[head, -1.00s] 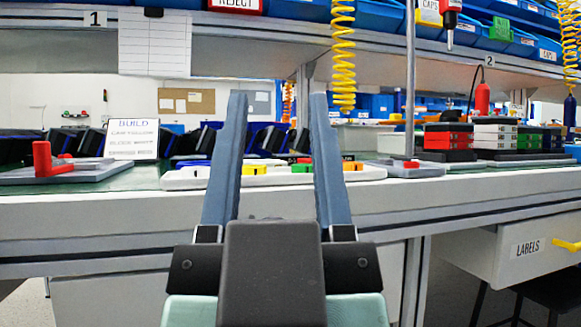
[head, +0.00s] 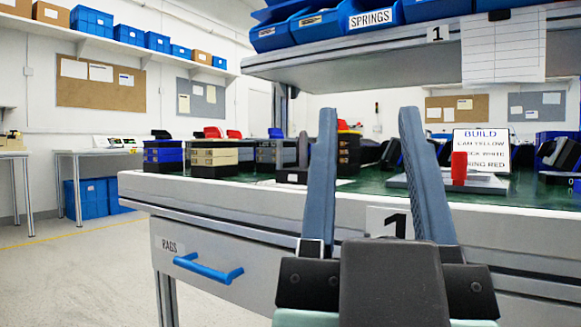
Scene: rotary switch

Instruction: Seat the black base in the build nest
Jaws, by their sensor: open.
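My gripper (head: 368,112) is open and empty, its two fingers pointing ahead at the bench. A grey plate (head: 435,182) with an upright red handle (head: 459,168) lies on the bench, partly behind the right finger; it looks like the build nest, but its seat cannot be made out. A dark stack (head: 349,156) shows between the fingers. I cannot tell whether any black base is among the dark parts there.
The bench's front edge (head: 240,210) runs across in front of me. Stacks of blue (head: 163,157) and cream blocks (head: 214,152) stand at its left end. A RAGS drawer with a blue handle (head: 208,266) is below. Shelf bins hang above.

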